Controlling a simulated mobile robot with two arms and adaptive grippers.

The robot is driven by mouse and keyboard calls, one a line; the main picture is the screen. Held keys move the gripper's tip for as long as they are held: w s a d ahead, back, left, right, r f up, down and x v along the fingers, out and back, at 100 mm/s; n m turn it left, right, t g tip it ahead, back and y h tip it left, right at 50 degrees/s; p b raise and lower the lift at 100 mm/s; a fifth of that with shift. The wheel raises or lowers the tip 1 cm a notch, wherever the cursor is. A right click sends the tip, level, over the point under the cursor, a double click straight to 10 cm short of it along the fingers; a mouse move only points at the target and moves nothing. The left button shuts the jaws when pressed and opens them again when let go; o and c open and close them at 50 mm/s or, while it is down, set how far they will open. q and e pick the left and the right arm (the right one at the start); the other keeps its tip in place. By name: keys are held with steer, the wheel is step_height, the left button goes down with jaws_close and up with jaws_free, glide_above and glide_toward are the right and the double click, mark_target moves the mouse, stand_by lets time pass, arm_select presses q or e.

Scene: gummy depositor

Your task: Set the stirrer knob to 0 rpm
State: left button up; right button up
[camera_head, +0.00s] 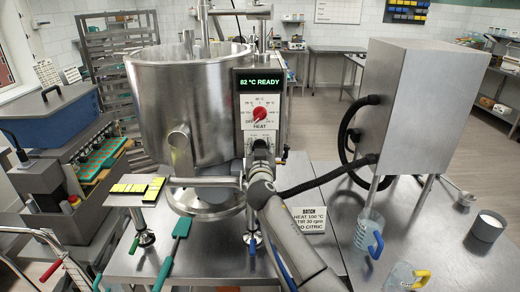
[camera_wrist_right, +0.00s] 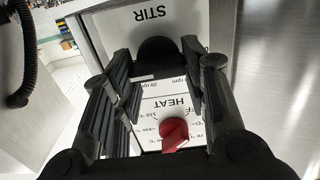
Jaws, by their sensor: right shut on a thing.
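The stirrer knob (camera_wrist_right: 157,58) is black and round, under the upside-down word STIR in the right wrist view. My right gripper (camera_wrist_right: 157,75) has its two dark ribbed fingers on either side of it and is shut on it. In the head view my right gripper (camera_head: 262,150) is at the lower part of the control panel (camera_head: 245,105) and hides the knob there. The knob's pointer is not visible, so its setting cannot be read. My left gripper is not in view.
The steel kettle (camera_head: 180,95) stands left of the panel. A steel cabinet (camera_head: 410,105) with black hoses, a jug (camera_head: 368,232) and a batch card (camera_head: 312,219) are right.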

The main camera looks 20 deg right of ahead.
steer(key=shift+f+n+p, duration=0.2)
steer(key=shift+n+p, duration=0.65)
steer(key=shift+n, duration=5.1)
steer(key=shift+f+n+p, duration=0.25)
steer(key=shift+n+p, duration=0.55)
steer(key=shift+n, duration=5.1)
steer(key=shift+f+n+p, duration=0.2)
steer(key=shift+n+p, duration=0.65)
steer(key=shift+n, duration=5.1)
steer(key=o, duration=1)
